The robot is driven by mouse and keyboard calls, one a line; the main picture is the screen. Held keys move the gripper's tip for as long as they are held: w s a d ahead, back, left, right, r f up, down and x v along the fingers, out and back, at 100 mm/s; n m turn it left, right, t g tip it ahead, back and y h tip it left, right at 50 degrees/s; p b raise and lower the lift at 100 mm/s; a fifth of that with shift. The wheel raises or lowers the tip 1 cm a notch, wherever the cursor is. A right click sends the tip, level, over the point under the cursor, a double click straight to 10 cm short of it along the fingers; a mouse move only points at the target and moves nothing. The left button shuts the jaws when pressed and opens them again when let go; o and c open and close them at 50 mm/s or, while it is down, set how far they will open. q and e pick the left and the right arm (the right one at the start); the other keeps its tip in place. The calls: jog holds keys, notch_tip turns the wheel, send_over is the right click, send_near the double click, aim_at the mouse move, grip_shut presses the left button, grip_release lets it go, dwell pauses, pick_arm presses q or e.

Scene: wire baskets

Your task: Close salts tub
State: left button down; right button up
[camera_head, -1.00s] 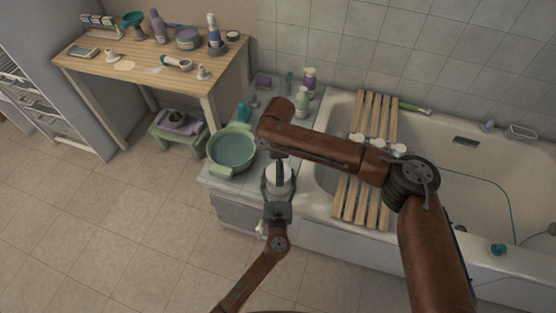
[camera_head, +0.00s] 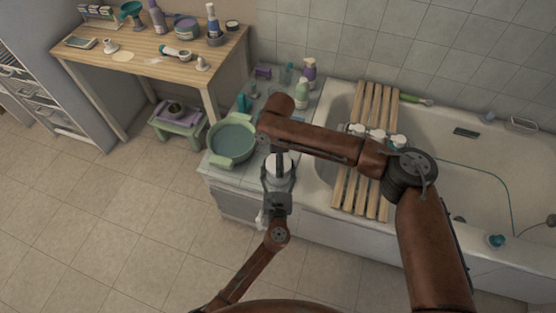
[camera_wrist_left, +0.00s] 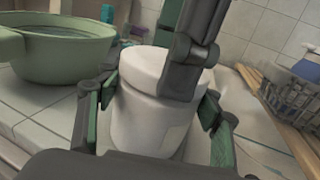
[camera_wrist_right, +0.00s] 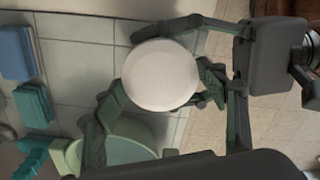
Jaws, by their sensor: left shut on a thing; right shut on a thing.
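The white salts tub (camera_head: 270,171) stands on the tiled ledge beside the bathtub. My left gripper (camera_head: 278,186) holds its body from the front; the left wrist view shows fingers on both sides of the tub (camera_wrist_left: 150,128). A white round lid (camera_wrist_left: 150,62) sits on top of the tub, with a seam below its rim. My right gripper (camera_wrist_right: 160,88) comes down from above and is shut on the lid, which also shows in the right wrist view (camera_wrist_right: 158,74). The right fingers hide part of the lid, so I cannot tell if it is fully seated.
A green basin (camera_head: 232,157) stands close left of the tub. Bottles (camera_head: 302,94) stand behind on the ledge. A wooden slatted rack (camera_head: 350,190) with small white-topped items lies across the bathtub (camera_head: 450,180) to the right. A wooden table (camera_head: 130,62) is at the back left.

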jog(key=shift+w, duration=0.1)
jog(key=c, duration=0.3)
jog(key=shift+m, duration=0.5)
jog(key=o, duration=1.4)
jog(key=shift+r, duration=0.1)
notch_tip(320, 180, up, 12)
jog(key=shift+f, duration=0.1)
pick_arm(q)
jog(key=c, duration=0.5)
grip_release()
